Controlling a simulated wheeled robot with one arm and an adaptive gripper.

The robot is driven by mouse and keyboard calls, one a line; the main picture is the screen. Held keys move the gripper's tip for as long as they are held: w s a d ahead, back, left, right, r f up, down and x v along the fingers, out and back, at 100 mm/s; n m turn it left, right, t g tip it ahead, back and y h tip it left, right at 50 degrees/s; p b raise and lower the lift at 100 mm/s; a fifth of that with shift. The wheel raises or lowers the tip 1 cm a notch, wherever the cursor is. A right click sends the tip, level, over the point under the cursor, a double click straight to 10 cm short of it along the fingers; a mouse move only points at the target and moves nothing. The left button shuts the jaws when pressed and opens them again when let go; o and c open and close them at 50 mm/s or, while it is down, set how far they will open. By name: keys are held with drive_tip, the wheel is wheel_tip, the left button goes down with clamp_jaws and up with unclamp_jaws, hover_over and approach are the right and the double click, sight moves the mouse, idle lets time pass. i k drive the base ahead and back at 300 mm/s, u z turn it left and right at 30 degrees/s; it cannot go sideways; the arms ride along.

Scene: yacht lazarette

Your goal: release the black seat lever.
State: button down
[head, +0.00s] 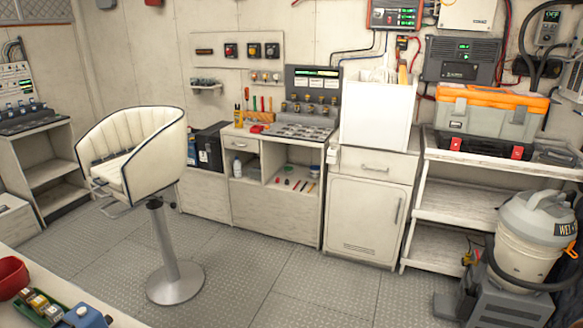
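A cream padded bucket seat (140,150) with dark piping stands at the left on a metal pedestal (162,235) with a round floor base. Its open front faces left. My gripper is not in view.
A white worktop (60,280) with a red bowl (12,275) fills the front left corner. Cabinets (282,195) line the back wall. A vacuum (530,240) and shelf rack (455,205) stand at the right. The grey floor (290,285) between is clear.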

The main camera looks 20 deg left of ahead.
sight(173, 205)
drive_tip(key=i, duration=0.75)
drive_tip(key=u, duration=1.55)
drive_tip(key=i, duration=0.9)
drive_tip(key=z, duration=0.4)
drive_tip(key=i, duration=1)
drive_tip(key=u, duration=1.15)
drive_tip(key=i, duration=0.85)
drive_tip(key=u, duration=0.85)
